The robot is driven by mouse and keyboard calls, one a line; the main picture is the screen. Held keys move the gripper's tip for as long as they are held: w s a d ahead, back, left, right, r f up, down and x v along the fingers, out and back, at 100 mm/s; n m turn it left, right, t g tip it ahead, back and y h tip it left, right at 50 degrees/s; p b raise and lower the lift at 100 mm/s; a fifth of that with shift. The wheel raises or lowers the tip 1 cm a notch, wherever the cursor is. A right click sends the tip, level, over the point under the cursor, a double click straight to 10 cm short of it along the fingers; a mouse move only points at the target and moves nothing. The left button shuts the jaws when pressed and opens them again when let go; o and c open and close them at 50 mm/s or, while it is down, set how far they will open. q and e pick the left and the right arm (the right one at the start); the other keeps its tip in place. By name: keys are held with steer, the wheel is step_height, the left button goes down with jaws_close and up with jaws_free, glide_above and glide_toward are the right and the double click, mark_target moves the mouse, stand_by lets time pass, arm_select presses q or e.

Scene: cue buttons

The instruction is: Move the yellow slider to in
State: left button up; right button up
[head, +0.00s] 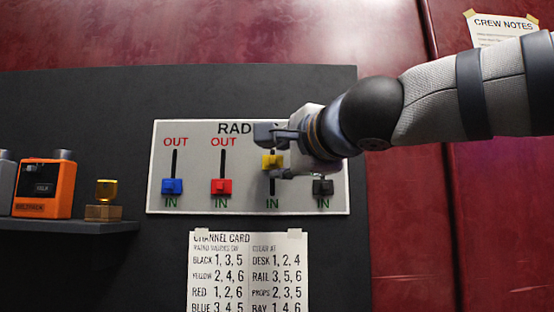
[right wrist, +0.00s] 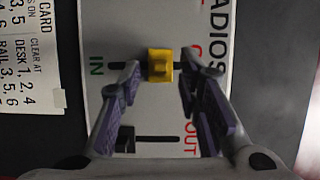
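The yellow slider (head: 272,161) is on the grey radio panel (head: 200,138), in the third slot from the left. It sits higher than the other knobs, with bare slot between it and its green IN label (head: 272,203). My right gripper (head: 277,153) is at the panel and hides the top of this slot. In the right wrist view the yellow slider (right wrist: 160,65) shows between the tips of my right gripper (right wrist: 160,62). The fingers are open, one on the IN side and one on the OUT side, with small gaps seen beside the knob. My left gripper is out of view.
Blue (head: 172,186), red (head: 221,186) and black (head: 323,187) sliders sit low near their IN labels. A channel card (head: 248,270) hangs below the panel. A shelf (head: 70,227) at left holds an orange box (head: 44,188) and a yellow-topped block (head: 104,212).

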steer(key=shift+w+a, duration=0.2)
steer(key=shift+w, duration=0.4)
